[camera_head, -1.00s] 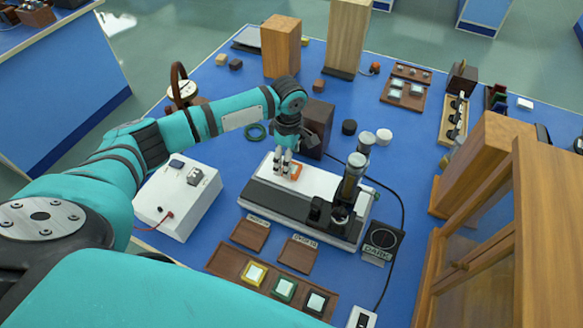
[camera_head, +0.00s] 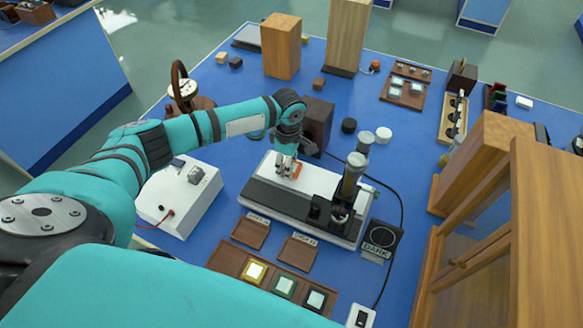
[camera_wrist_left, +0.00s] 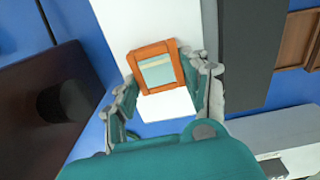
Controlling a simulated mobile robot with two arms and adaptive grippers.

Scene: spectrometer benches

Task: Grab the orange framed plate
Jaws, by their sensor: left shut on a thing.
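The orange framed plate (camera_wrist_left: 153,67) has a square orange frame around a pale greenish pane. In the left wrist view it sits between the two fingers of my left gripper (camera_wrist_left: 168,80), which is shut on it. In the head view the gripper (camera_head: 287,168) is over the white left part of the spectrometer bench (camera_head: 318,180), and the orange plate (camera_head: 296,167) shows partly behind the fingers. I cannot tell whether the plate still touches the white surface. My right gripper is not in view.
A dark block (camera_head: 317,122) stands close behind the gripper. The black upright column (camera_head: 350,180) stands to its right. A white box (camera_head: 178,203) is at left. A brown tray with yellow, green and black framed plates (camera_head: 270,278) lies in front. A wooden cabinet (camera_head: 480,250) is at right.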

